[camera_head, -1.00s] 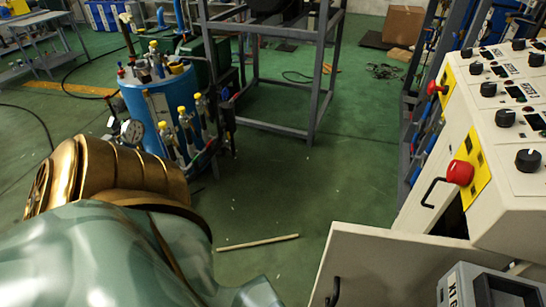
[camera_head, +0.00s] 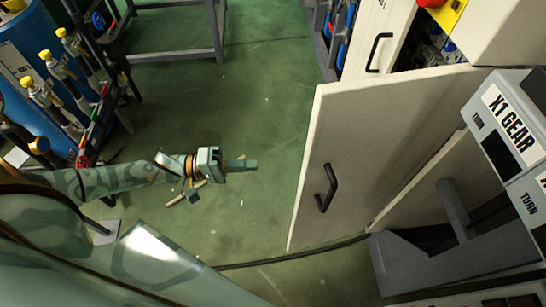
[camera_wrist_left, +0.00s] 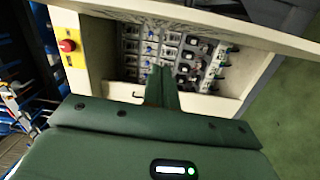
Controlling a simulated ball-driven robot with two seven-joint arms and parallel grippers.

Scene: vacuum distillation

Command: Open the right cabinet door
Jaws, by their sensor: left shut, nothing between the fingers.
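The cream right cabinet door (camera_head: 390,140), with a black bar handle (camera_head: 325,188), stands swung well out from the cabinet in the head view. Beyond it is another cream door (camera_head: 378,30) with its own black handle (camera_head: 374,53). Between them, part of the cabinet interior (camera_head: 432,52) shows. My left gripper (camera_head: 248,163) is shut and empty, left of the open door and apart from it. In the left wrist view, its closed fingers (camera_wrist_left: 162,88) point toward the cabinet interior (camera_wrist_left: 180,50), which holds rows of components. My right gripper is not in view.
The control panel (camera_head: 515,130) labelled X1 GEAR stands at the right. A blue drum (camera_head: 30,60) with yellow-capped valves is at the left, and a grey frame (camera_head: 175,55) is at the back. Green floor (camera_head: 260,110) is clear between my gripper and the door.

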